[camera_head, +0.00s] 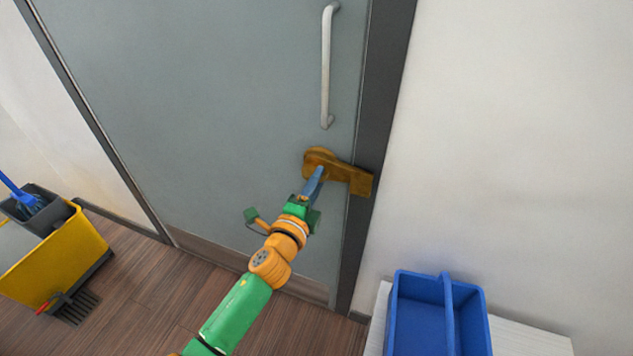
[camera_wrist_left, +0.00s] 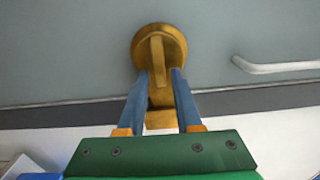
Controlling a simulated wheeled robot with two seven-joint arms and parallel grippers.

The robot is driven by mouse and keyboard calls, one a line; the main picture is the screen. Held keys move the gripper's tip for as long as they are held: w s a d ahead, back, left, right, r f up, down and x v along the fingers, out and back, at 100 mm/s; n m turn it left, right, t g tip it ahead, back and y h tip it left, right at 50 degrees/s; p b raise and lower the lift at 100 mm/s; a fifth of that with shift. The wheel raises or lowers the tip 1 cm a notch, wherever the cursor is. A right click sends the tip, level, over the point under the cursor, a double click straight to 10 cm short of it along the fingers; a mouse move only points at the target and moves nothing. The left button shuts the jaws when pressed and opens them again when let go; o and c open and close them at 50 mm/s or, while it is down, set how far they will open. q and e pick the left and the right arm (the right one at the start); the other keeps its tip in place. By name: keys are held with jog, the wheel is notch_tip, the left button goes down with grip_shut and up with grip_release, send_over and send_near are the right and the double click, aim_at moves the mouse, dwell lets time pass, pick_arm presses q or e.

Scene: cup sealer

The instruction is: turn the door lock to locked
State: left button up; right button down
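The door lock (camera_head: 318,157) is a brass round plate near the right edge of the grey door (camera_head: 220,100). A brass bar runs from it to a brass piece (camera_head: 361,183) on the dark door frame. My left gripper (camera_head: 319,172) is at the lock, its blue fingers pointing up toward the round plate. In the left wrist view, the lock (camera_wrist_left: 143,45) has a raised bar across it. The left gripper (camera_wrist_left: 161,75) has its fingers apart, one on each side of the brass; contact is not clear. My right gripper is out of view.
A pale metal pull handle (camera_head: 327,65) is above the lock. A yellow mop bucket (camera_head: 70,255) stands on the wood floor at left. A blue caddy (camera_head: 405,318) sits on a white surface (camera_head: 525,338) at lower right. The white wall is bare.

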pick_arm(q)
jog(key=shift+o, duration=0.4)
jog(key=p+v, duration=0.1)
jog(key=v, duration=0.6)
jog(key=shift+f, duration=0.15)
